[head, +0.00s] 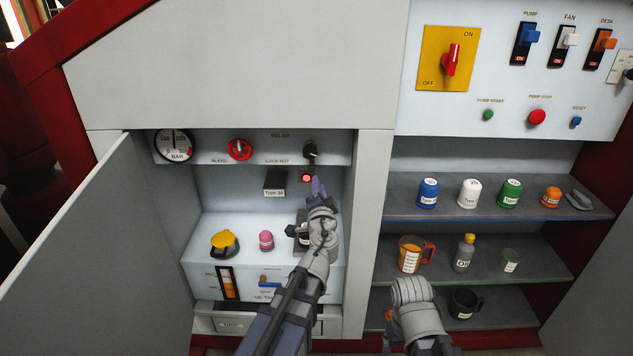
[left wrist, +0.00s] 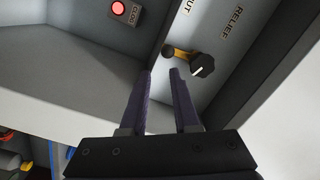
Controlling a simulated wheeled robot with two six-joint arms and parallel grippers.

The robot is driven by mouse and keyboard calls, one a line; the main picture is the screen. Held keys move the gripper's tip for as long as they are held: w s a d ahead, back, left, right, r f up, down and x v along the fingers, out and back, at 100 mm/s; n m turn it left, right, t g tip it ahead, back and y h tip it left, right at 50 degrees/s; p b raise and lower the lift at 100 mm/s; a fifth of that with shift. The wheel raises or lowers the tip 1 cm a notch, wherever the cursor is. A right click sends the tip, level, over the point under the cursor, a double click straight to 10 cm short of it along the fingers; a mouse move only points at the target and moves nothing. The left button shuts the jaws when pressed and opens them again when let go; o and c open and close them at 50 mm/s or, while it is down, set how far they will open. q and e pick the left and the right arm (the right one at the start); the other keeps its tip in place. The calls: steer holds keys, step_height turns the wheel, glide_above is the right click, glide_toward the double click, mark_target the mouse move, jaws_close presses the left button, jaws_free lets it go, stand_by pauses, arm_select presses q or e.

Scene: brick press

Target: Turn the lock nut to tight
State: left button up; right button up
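The lock nut's yellow lever with a dark ball end (left wrist: 180,53) shows in the left wrist view, behind a black faceted knob (left wrist: 203,66) with a white mark. The labels ending in "UT" and reading "RELIEF" are beside them. In the head view the dark knob assembly (head: 309,152) is at the right of the cabinet's upper panel. My left gripper (head: 317,186) is just below it, and its fingers (left wrist: 162,73) are apart and empty, with the tips close to the lever and knob. My right arm shows low in the head view, but its fingers do not show.
A red lamp (head: 306,178) sits just below the knob. A pressure gauge (head: 174,146) and red bleed wheel (head: 239,150) are on the same panel. A yellow-topped item (head: 224,243) and pink cap (head: 266,240) stand below. The open door (head: 110,240) bounds the left.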

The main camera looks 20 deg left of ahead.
arm_select(q)
steer(key=d+m+y, duration=0.1)
steer(key=d, duration=0.1)
steer(key=d+m+y+b, duration=0.1)
steer(key=d+m, duration=0.1)
steer(key=d, duration=0.1)
steer(key=d+f+m+g, duration=0.1)
steer(key=d+m, duration=0.1)
steer(key=shift+s+d+f+y, duration=0.1)
steer(key=shift+s+d+y, duration=0.05)
steer(key=shift+s+y, duration=0.25)
jaws_close()
steer(key=shift+m, duration=0.4)
steer(key=shift+w+a+r+p, duration=0.1)
steer(key=shift+w+a+r, duration=0.1)
steer(key=shift+w+a, duration=1.1)
steer(key=shift+w+a+r+p, duration=0.15)
steer(key=shift+w+a+r, duration=0.1)
steer(key=shift+w+a, duration=1)
steer(key=shift+w+a+r+p, duration=0.1)
steer(key=shift+w+a+r, duration=0.1)
steer(key=shift+w+a, duration=1.1)
steer(key=shift+s+a, duration=0.3)
steer(key=shift+s+a+f+m+b, duration=0.15)
steer(key=shift+a+m+b, duration=0.2)
steer(key=shift+a+m, duration=0.35)
steer(key=shift+d, duration=0.1)
